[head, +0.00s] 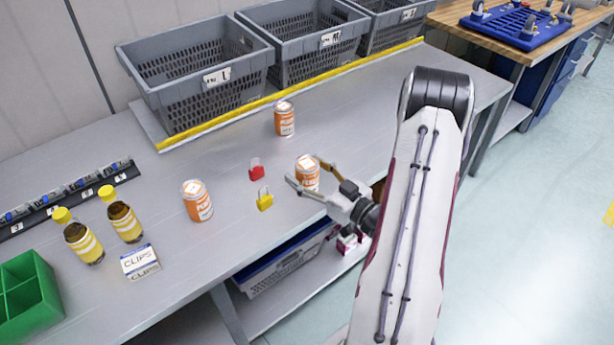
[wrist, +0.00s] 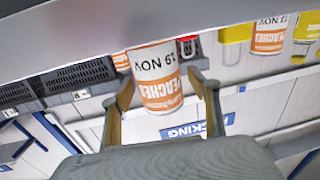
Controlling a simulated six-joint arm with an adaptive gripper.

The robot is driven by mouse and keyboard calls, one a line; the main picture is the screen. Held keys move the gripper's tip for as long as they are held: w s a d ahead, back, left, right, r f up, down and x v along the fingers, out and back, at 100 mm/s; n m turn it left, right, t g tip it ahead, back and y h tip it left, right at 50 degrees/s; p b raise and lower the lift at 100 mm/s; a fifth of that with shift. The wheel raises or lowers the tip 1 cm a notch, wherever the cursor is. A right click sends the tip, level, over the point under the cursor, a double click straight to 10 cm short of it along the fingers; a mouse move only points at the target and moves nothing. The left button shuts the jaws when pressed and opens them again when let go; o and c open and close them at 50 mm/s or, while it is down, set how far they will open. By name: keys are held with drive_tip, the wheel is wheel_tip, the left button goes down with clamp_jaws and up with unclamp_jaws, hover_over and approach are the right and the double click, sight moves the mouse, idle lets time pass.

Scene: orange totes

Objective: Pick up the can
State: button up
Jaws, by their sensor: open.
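Three orange and white cans stand upright on the grey bench. The nearest to my gripper is the right can (head: 308,176), near the bench's front edge. Another can (head: 198,203) is to its left, and one more can (head: 285,119) is farther back. My gripper (head: 304,171) is open, with one finger on each side of the right can. In the wrist view, which is upside down, a can labelled PEACHES (wrist: 156,80) sits between the open fingertips (wrist: 163,84). I cannot tell whether either finger touches it.
A red padlock (head: 256,172) and a yellow padlock (head: 265,202) lie just left of the right can. Two yellow-capped bottles (head: 125,222), a CLIPS box (head: 140,263) and a green bin (head: 30,290) are at left. Grey baskets (head: 195,85) line the back.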

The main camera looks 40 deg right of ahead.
drive_tip(key=c, duration=1.5)
drive_tip(key=shift+r, duration=0.2)
drive_tip(key=shift+r, duration=4.75)
